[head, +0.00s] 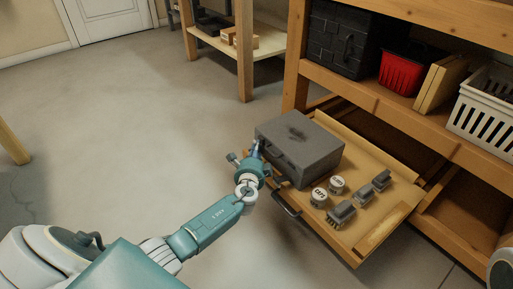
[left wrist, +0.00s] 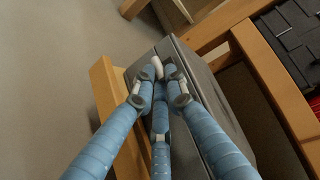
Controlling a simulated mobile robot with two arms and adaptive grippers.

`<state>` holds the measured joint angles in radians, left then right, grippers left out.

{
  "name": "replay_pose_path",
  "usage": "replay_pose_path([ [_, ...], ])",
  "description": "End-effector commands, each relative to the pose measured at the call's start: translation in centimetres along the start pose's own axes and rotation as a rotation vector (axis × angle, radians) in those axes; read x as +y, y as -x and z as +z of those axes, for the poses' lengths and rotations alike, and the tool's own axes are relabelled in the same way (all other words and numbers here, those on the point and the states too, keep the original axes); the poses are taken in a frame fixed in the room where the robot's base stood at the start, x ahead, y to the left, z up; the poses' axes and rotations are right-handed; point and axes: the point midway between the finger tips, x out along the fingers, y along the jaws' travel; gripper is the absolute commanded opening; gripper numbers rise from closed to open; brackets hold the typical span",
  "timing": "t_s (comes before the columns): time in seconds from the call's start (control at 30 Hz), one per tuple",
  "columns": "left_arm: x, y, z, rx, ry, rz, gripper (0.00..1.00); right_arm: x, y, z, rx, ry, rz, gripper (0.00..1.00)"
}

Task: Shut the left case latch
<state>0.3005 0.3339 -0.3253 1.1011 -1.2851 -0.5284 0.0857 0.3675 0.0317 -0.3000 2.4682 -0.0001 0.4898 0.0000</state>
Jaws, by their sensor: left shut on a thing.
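The dark grey case (head: 312,148) sits with its lid down at the left end of the pulled-out wooden drawer. It also fills the middle of the left wrist view (left wrist: 215,95). My left gripper (head: 256,150) is at the case's front left, against its front edge. In the left wrist view its blue fingers (left wrist: 158,82) come together at the case's edge, shut on a small part there, apparently the left case latch. The fingers hide most of that latch, so its position cannot be told. My right gripper is out of view.
On the drawer right of the case stand two round white-topped pieces (head: 337,185) and several grey blocks (head: 364,193). The drawer handle (head: 287,203) sticks out in front. The shelf above holds a black case (head: 340,40), a red basket (head: 402,72) and a white crate (head: 484,110). Floor at left is clear.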

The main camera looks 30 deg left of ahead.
Motion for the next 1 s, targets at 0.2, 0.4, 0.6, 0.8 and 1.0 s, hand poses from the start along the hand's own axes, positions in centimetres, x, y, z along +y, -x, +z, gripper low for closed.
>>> replay_pose_path([
  [0.2,-0.5,-0.1,0.1,-0.002,0.002,-0.007,0.0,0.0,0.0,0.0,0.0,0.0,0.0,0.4],
  [0.4,-0.3,-0.1,0.0,-0.001,0.002,-0.005,0.28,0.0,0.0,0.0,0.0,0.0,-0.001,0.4],
  [0.6,-0.2,0.1,0.0,0.0,0.002,-0.003,0.28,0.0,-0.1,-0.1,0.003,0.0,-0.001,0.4],
  [0.8,0.0,1.9,-0.1,0.002,0.004,-0.003,0.28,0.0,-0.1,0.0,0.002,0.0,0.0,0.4],
  [1.0,0.0,5.9,0.0,0.002,0.004,-0.003,0.28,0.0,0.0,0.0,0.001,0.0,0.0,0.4],
])
